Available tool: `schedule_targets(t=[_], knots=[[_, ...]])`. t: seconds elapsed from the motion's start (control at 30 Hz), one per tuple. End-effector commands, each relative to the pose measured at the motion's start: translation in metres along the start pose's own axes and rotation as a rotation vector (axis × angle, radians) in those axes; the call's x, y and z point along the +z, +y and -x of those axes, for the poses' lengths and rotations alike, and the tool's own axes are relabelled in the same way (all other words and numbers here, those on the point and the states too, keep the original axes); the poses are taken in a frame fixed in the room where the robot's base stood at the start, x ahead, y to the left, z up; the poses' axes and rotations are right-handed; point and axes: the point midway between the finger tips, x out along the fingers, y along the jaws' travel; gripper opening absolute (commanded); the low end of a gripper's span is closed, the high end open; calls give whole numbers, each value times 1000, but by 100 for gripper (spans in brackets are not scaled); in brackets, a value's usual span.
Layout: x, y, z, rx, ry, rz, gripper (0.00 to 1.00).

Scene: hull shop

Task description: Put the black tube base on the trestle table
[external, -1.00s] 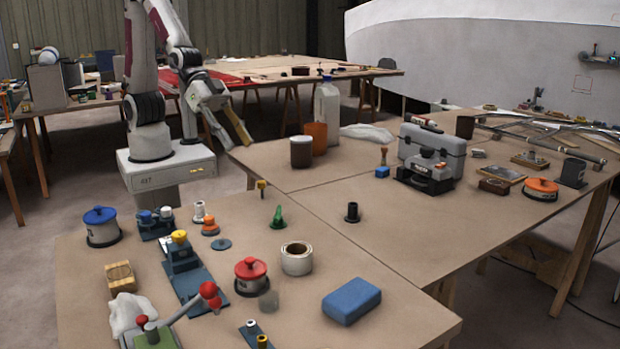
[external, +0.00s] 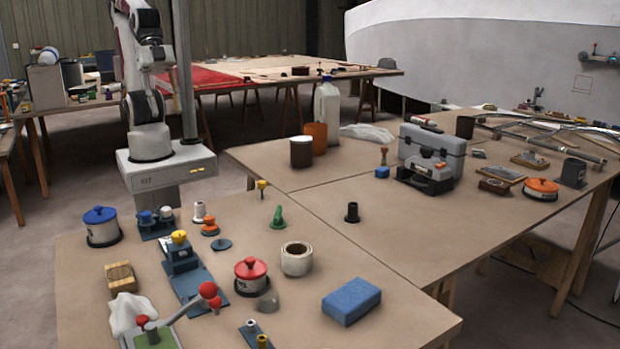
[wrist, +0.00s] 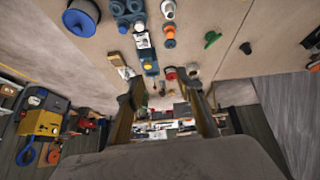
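A small black tube on a round base (external: 352,212) stands upright on the right-hand wooden table (external: 400,235), near the seam with the front-left table. In the wrist view the small dark shape (wrist: 245,48) at upper right looks like the same tube. My gripper (wrist: 165,108) is open in the wrist view, its two fingers wide apart with nothing between them but distant background. In the external view I cannot make out the fingers. My arm is folded above its base, well away from the black tube. Trestle legs show under the right-hand table.
Table space around the black tube is clear.

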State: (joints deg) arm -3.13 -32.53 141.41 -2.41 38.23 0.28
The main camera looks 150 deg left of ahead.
Motion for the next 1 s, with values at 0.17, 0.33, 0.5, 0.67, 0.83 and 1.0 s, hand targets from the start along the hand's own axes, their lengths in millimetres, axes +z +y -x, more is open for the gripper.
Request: schedule_targets(t=[0.17, 0.33, 0.5, 0.67, 0.83, 1.0], knots=[[32, 4, 24, 3, -41, -43, 36], [54, 5, 36, 2, -72, -66, 36], [61, 5, 40, 1, -84, -75, 36], [62, 5, 40, 1, -85, -75, 36], [61, 5, 40, 1, -84, -74, 36], [62, 5, 39, 1, -89, -75, 78]])
